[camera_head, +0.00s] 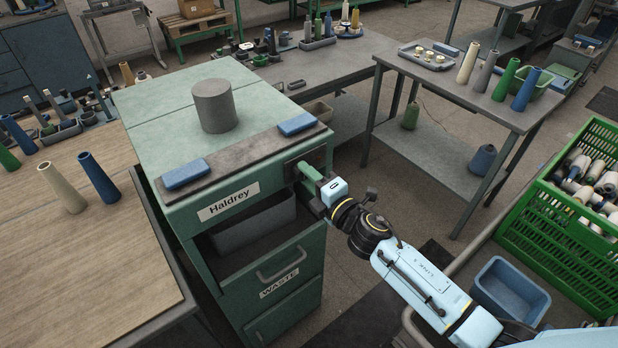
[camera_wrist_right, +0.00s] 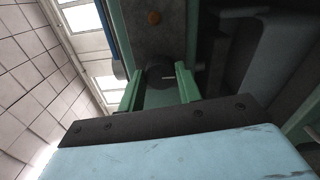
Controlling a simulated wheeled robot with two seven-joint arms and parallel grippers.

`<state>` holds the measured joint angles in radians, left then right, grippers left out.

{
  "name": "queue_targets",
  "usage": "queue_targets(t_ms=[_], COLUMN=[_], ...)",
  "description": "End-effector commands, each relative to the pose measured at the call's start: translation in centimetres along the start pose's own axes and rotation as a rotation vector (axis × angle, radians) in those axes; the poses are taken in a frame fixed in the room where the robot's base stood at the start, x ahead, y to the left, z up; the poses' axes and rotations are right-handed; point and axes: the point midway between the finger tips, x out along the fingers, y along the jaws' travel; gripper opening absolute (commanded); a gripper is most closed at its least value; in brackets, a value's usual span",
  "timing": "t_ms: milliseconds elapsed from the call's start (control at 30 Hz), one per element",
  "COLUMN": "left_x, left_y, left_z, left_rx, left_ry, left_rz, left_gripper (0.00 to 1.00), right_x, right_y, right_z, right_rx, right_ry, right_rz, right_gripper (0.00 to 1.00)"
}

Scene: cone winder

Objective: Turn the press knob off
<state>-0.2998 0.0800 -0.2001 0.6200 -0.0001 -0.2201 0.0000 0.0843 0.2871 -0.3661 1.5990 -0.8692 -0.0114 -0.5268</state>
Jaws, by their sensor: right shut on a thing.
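The green press cabinet (camera_head: 165,105) bears the label Haldrey and has a grey cylinder (camera_head: 215,105) on top. A dark plate (camera_head: 293,165) is on its right side; this plate also shows in the right wrist view (camera_wrist_right: 165,38). The dark round knob (camera_wrist_right: 160,76), with a short pale mark, sits between the green fingers of my right gripper (camera_wrist_right: 160,92). In the head view my right gripper (camera_head: 304,174) reaches this side from the right, and its fingers hide the knob there. It is shut on the knob. My left gripper is not in view.
Two blue blocks (camera_head: 186,174) (camera_head: 297,124) lie on the cabinet's dark front strip. A drawer labelled WASTE (camera_head: 280,282) is below. A grey table (camera_head: 470,95) with cones stands behind my right arm. A green crate (camera_head: 560,220) and a blue bin (camera_head: 510,290) are at the right.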

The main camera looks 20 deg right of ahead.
Motion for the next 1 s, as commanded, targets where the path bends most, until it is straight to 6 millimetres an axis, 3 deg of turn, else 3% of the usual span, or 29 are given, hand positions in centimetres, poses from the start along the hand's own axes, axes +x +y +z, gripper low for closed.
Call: queue_targets(t_ms=[633,667,800,1000], left_x=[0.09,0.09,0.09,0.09], left_y=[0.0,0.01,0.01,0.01], left_z=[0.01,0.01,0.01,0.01], left_rx=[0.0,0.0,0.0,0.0], left_ry=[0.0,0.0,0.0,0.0], left_rz=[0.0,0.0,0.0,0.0], left_gripper=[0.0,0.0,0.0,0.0], right_x=[-0.04,-0.04,-0.03,-0.01], right_y=[-0.09,-0.1,-0.07,-0.03], right_z=[-0.01,-0.01,-0.01,0.0], right_rx=[-0.052,-0.052,-0.051,-0.05], right_ry=[0.0,0.0,0.0,0.0], right_rz=[-0.002,-0.002,-0.002,-0.001], right_gripper=[0.11,0.37,0.55,0.56])
